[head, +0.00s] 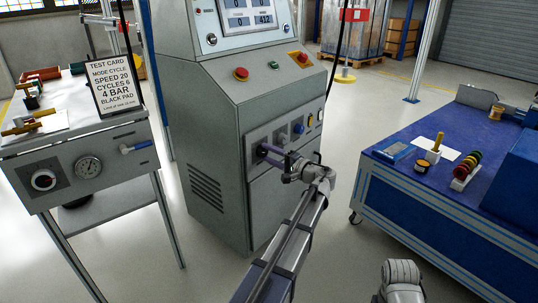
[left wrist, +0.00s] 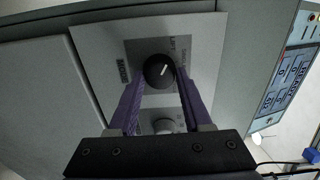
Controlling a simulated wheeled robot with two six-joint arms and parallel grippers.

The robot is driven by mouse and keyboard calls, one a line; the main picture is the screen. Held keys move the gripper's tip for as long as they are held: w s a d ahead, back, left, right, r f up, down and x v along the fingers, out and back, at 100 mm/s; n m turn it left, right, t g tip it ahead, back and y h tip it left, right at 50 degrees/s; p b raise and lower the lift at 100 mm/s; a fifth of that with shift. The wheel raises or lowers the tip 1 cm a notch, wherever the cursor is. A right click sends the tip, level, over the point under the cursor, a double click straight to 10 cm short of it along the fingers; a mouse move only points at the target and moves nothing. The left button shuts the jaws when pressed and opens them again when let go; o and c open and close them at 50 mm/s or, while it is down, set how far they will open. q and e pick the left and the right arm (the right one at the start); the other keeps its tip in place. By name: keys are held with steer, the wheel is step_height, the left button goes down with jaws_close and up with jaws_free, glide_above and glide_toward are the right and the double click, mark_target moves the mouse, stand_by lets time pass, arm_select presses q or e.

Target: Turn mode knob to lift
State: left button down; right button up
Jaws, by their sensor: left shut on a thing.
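The black round mode knob (left wrist: 158,70) with a short white pointer mark shows in the left wrist view, on a light plate of the grey machine (head: 215,110). The plate reads MODE on one side, and LIFT and a smaller, unclear word on the other. The white mark lies toward the right in that view; whether it lines up with LIFT is hard to tell. My left gripper (left wrist: 158,78) has its two purple fingers shut on the knob's sides. In the head view the left gripper (head: 272,154) reaches the lower front panel and hides the knob. My right gripper is not visible.
Other controls (head: 298,128) sit right of the knob on the same panel. A red button (head: 241,74) is on the sloped console above. A bench (head: 85,140) with a test card (head: 113,86) stands left, a blue-topped cart (head: 400,180) right.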

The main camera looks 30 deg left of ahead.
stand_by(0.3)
arm_select(q)
steer(key=shift+c, duration=1.7)
jaws_free()
steer(key=s+d, duration=0.1)
steer(key=d, duration=0.6)
steer(key=shift+s+d, duration=0.25)
steer(key=shift+d, duration=0.05)
